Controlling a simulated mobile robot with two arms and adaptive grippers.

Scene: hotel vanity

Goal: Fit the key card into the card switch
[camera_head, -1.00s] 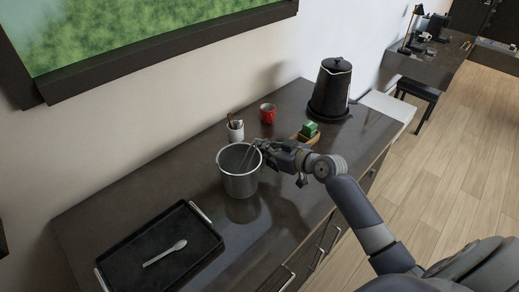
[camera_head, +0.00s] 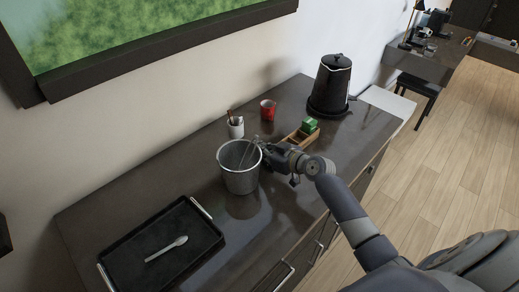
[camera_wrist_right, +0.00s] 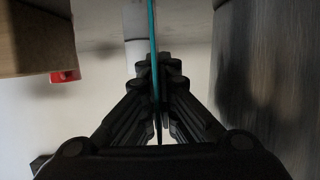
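My right gripper (camera_head: 264,150) is over the counter just right of the metal bucket. In the right wrist view its fingers (camera_wrist_right: 157,85) are closed on a thin teal strip (camera_wrist_right: 154,35), which looks like the key card seen edge-on. The card cannot be made out in the head view. I cannot identify a card switch in either view. My left gripper is not in view.
The metal bucket (camera_head: 240,180) stands close beside the gripper. Nearby are a white cup (camera_head: 236,131), red mug (camera_head: 268,108), wooden box (camera_head: 302,140) with green packets, and black kettle (camera_head: 330,85). A black tray (camera_head: 190,220) with a spoon (camera_head: 166,249) lies front left.

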